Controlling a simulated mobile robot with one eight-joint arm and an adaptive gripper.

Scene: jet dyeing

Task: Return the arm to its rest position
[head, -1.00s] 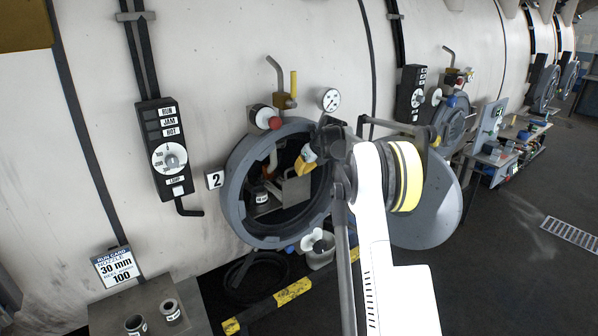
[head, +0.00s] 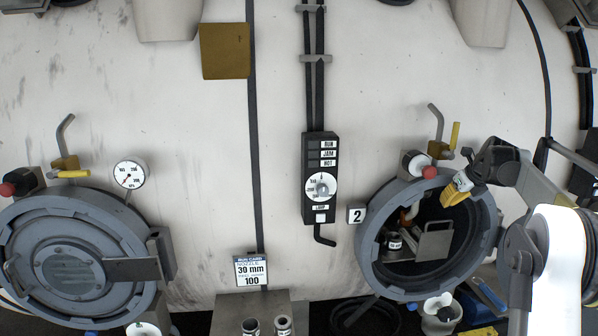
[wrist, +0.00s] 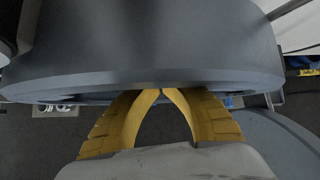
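My arm reaches in from the right edge of the head view. My gripper (head: 452,200) has yellow fingers and is in front of the upper right part of the open round port (head: 372,240) beside the number 2 plate. In the wrist view the two yellow fingers of my gripper (wrist: 162,90) curve together and their tips meet, with nothing visible between them. A dark grey curved rim (wrist: 150,50) fills the upper part of that view, very close to the fingertips. I cannot tell whether they touch it.
A small labelled cylinder (head: 394,241) and a metal plate (head: 434,241) are inside the port. A closed round door (head: 60,268) is at left. A grey stand (head: 262,306) with two labelled cylinders is at bottom centre. A control box (head: 319,180) is on the wall.

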